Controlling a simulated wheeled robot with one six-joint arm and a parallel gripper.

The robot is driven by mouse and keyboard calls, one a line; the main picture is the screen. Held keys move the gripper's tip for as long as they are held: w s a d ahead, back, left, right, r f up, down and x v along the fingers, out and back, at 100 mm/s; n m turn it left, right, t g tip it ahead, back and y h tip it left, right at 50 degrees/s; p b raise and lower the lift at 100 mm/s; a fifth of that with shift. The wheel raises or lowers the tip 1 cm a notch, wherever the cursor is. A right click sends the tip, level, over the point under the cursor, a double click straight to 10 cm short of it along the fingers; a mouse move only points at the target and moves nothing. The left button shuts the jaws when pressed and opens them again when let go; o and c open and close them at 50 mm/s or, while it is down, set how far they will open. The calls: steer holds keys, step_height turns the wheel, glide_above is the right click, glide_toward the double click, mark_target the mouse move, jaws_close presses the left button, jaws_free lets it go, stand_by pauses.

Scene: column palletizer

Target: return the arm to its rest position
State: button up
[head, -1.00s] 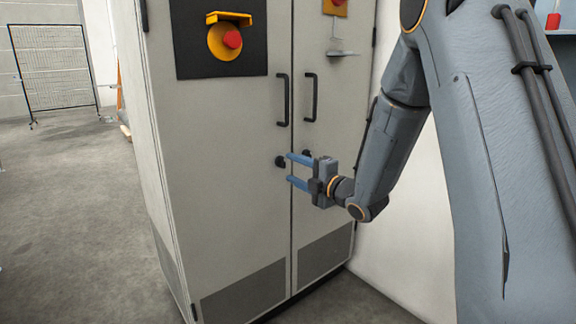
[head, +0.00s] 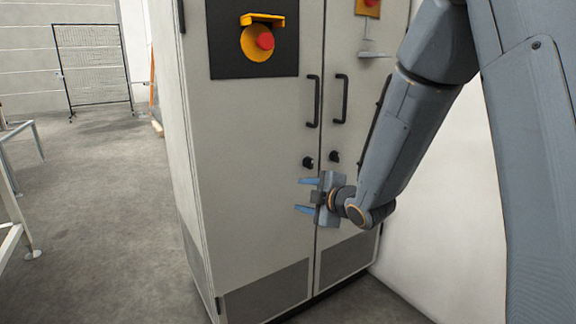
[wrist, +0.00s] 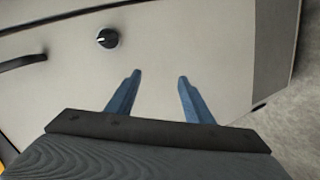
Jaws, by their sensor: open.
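My gripper (head: 306,196) is open, with its two blue fingers apart and nothing between them. In the head view it is in front of the grey cabinet (head: 245,215), a little below the two black knobs. In the wrist view the gripper (wrist: 155,92) points at the pale cabinet door (wrist: 190,40), and one black knob (wrist: 108,38) shows beyond the fingertips. I cannot tell the exact gap between the fingertips and the door. My arm reaches down from the upper right, bent at the wrist.
The cabinet doors have black handles (head: 313,101) and a red button on a yellow mount (head: 264,41). A white wall (head: 425,230) is close on the right. Metal frame legs (head: 12,195) stand at the left. A mesh panel (head: 95,68) stands behind open floor.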

steer(key=s+a+f+m+g+h, duration=0.2)
steer(key=s+a+f+m+g, duration=0.15)
steer(key=s, duration=0.45)
steer(key=s+a+f+m+g+h, duration=0.1)
steer(key=s+a+f+m+g, duration=0.3)
steer(key=s, duration=0.5)
steer(key=s+a+f+m+g+h, duration=0.1)
steer(key=s+m+g+h, duration=0.3)
steer(key=s, duration=1.9)
steer(key=d+r+m+p, duration=0.4)
steer(key=d+r+p, duration=0.6)
steer(key=r+p, duration=0.3)
steer(key=d+r+m+p, duration=0.4)
steer(key=d+r+p, duration=0.6)
steer(key=r+p, duration=0.4)
steer(key=shift+s+d+r+g+y+p, duration=0.15)
steer(key=shift+d+r+g+y+p, duration=0.15)
steer(key=shift+d+g+p, duration=0.15)
steer(key=shift+f, duration=0.1)
